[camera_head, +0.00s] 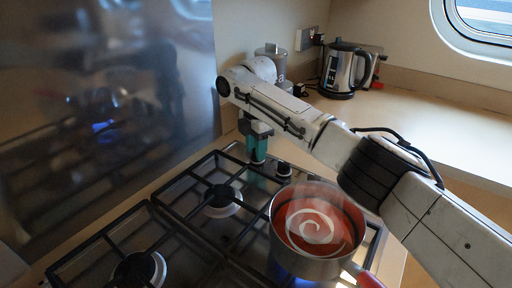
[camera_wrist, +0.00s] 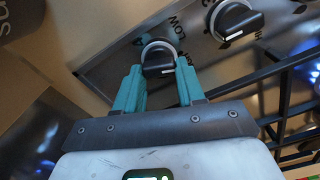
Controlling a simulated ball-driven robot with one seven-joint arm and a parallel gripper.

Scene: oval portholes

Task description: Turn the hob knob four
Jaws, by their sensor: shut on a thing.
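My gripper (camera_head: 257,152) reaches down to the control strip at the far end of the hob. Its two teal fingers (camera_wrist: 159,72) are shut on a black hob knob (camera_wrist: 157,56), one on each side, in the wrist view. The knob has a pale pointer mark, and "LOW" is printed beside it. A second black knob (camera_wrist: 236,20) stands to the right, clear of the fingers; it also shows in the head view (camera_head: 284,169). In the head view the gripper hides most of the held knob.
A pan (camera_head: 318,267) with red contents and a pale swirl stands on the hob (camera_head: 184,238), with blue flame under it, near my arm. Black pan supports cover the hob. A kettle (camera_head: 342,70) stands on the back counter. A shiny panel (camera_head: 110,100) rises at left.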

